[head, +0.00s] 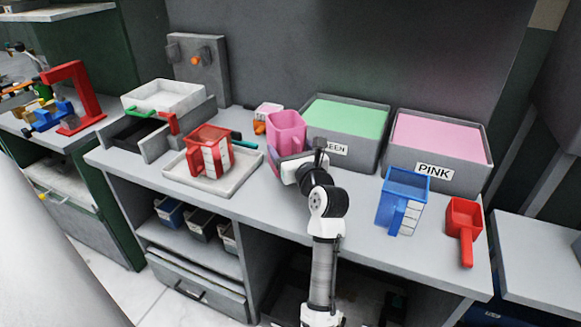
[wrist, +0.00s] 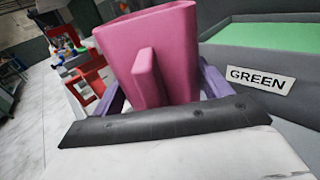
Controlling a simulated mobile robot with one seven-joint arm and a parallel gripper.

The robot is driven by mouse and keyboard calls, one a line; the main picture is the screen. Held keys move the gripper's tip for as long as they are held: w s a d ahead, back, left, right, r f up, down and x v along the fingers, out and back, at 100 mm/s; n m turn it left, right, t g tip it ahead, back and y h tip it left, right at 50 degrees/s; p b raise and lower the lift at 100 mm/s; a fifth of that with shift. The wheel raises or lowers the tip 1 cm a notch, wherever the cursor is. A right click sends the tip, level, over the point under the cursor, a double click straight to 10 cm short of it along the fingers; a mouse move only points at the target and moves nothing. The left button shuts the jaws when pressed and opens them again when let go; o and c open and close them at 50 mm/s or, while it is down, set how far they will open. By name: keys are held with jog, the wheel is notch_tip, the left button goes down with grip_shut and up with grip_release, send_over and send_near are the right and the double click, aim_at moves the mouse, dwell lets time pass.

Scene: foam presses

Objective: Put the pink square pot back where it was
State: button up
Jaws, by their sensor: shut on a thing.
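The pink square pot (head: 286,128) is in my gripper (head: 279,160), left of the green bin and near the back of the bench in the head view. In the wrist view the pot (wrist: 168,48) stands roughly upright with a pink handle facing the camera. The purple fingers of my gripper (wrist: 165,95) lie on both sides of it, shut on it. Its base is hidden behind my gripper and wrist, so I cannot tell whether it touches the bench.
A grey bin marked GREEN (head: 362,155) and one marked PINK (head: 455,178) stand at the back right. A blue jug (head: 397,202) and red scoop (head: 464,228) stand in front. A red jug (head: 209,155) sits on a white tray (head: 232,178) to the left. The bench front-centre is clear.

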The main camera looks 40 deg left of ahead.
jog(key=shift+f, duration=3.05)
jog(key=shift+f, duration=0.2)
jog(key=o, duration=1.1)
jog(key=shift+c, duration=0.2)
jog(key=shift+r, duration=0.15)
